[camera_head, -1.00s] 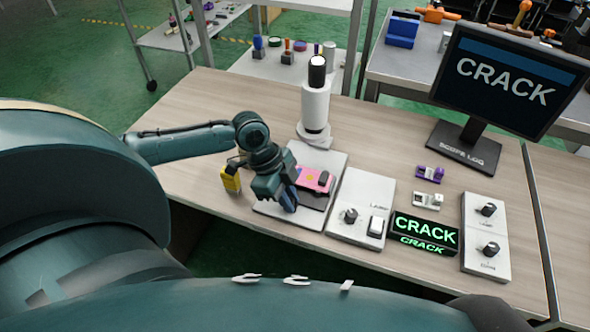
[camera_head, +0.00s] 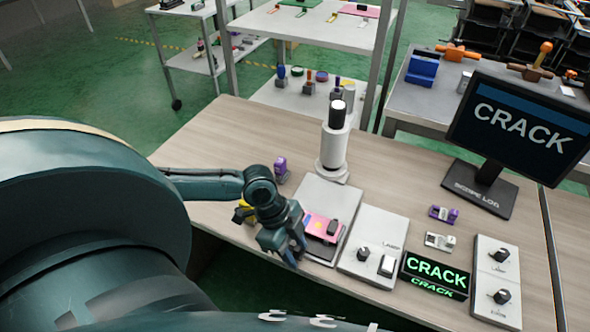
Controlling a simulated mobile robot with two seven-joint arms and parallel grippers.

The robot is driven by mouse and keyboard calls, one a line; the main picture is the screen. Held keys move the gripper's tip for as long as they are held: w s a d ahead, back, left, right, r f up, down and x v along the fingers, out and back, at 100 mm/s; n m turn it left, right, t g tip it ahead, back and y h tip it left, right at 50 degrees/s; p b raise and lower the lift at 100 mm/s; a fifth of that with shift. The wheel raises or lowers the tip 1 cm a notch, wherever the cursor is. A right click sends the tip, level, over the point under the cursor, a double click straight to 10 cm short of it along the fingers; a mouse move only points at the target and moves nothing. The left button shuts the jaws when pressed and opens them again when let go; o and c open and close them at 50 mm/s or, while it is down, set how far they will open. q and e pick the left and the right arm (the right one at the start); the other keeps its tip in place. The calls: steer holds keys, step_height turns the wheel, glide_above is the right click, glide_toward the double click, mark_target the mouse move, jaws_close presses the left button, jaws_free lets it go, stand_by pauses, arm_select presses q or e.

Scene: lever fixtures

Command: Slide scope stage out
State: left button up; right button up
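The scope (camera_head: 334,142) is a white upright column with a black top, at the back of a white base plate (camera_head: 318,189). The scope stage, a dark slab (camera_head: 321,250) carrying a pink piece with a dark block (camera_head: 318,224), lies at the front part of this plate, near the table's front edge. My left gripper (camera_head: 292,254) points down at the left front side of the stage, close against it. Its fingertips are partly hidden by its own body, so I cannot tell whether it grips the stage. My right gripper is not in view.
A white panel (camera_head: 369,236) with a knob and a switch stands just right of the stage. Further right are a green CRACK sign (camera_head: 435,276), a two-knob panel (camera_head: 496,270) and a monitor (camera_head: 515,120). A yellow block (camera_head: 243,213) is partly behind my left arm.

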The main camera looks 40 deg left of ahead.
arm_select(q)
steer(key=shift+r, duration=0.1)
steer(key=v, duration=1.3)
steer(key=shift+p, duration=0.4)
